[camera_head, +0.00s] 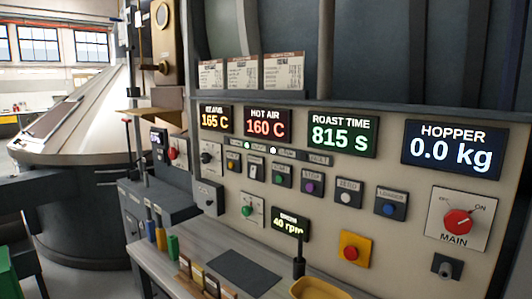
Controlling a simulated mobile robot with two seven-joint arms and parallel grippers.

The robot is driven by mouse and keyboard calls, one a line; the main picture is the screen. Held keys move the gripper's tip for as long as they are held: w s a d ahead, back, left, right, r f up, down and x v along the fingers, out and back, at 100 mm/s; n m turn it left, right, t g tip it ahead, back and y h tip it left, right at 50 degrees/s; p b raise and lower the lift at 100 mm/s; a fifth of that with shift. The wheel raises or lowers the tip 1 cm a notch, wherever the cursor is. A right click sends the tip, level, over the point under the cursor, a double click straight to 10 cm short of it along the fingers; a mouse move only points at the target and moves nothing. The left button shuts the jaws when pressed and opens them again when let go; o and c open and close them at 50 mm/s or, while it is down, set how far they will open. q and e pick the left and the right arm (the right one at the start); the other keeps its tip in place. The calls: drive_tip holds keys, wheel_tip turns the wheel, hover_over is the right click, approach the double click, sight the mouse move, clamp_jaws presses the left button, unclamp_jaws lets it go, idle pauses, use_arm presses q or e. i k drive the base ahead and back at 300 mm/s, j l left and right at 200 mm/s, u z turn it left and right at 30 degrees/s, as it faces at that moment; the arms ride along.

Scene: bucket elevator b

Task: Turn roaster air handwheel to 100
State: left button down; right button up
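I cannot make out a handwheel marked for roaster air in the head view. A grey control panel (325,189) fills the right side. Its hot air display (267,123) reads 160 C, and the display left of it (215,120) reads 165 C. The roast time display (342,134) reads 815 s, the hopper display (453,147) reads 0.0 kg, and a lower display (291,225) reads 40 rpm. The red MAIN knob (458,222) is at the right. Neither of my grippers shows in this view.
A counter (205,248) below the panel holds a dark mat (243,272), several small coloured items and a yellow tray (318,290). A yellow box with a red button (354,247) is on the panel. A large metal cone (75,120) stands at the left.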

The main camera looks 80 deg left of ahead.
sight(172, 152)
drive_tip(key=u, duration=3.3)
drive_tip(key=i+j+u, duration=0.3)
drive_tip(key=i+j, duration=1.15)
drive_tip(key=i, duration=0.05)
